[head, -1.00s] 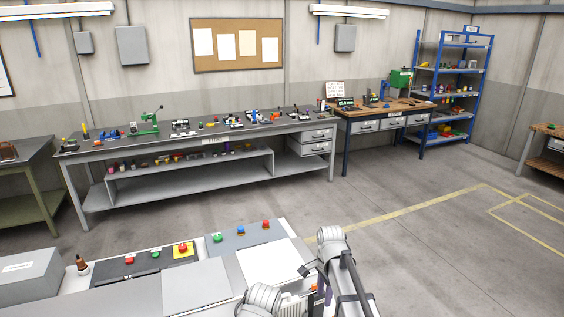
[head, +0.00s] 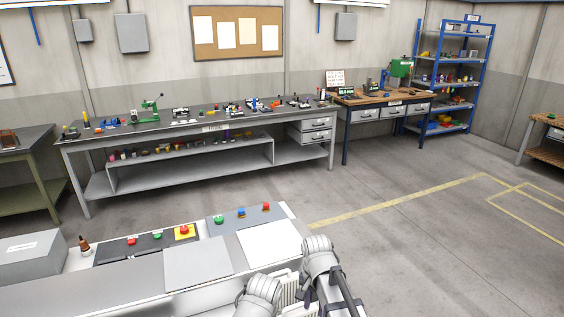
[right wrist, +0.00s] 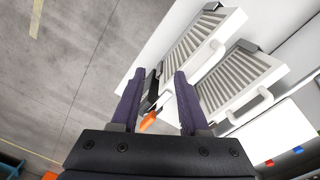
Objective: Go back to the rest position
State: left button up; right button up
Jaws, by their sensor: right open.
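My right gripper (right wrist: 159,76) shows in the right wrist view with its two dark purple fingers apart. A small orange-tipped thing (right wrist: 149,121) with a black part shows between and beyond the fingers; I cannot tell how far away it is. White slatted panels with handles (right wrist: 236,84) lie beyond the fingertips, close to the right finger. In the head view my right arm is folded at the bottom, beside the near bench (head: 120,278), and its fingers are mostly hidden. My left gripper is not in view.
A long grey workbench (head: 90,150) with several small parts stands at the back. A blue shelf (head: 449,80) stands back right. The floor (head: 430,240) at right is clear.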

jog(key=s+a+f+n+b, duration=0.3)
jog(key=s+f+n+b, duration=0.2)
jog(key=s+n, duration=0.6)
jog(key=shift+s+f+h, duration=0.4)
jog(key=shift+s+f, duration=0.2)
jog(key=shift+s, duration=0.2)
jog(key=shift+a, duration=0.1)
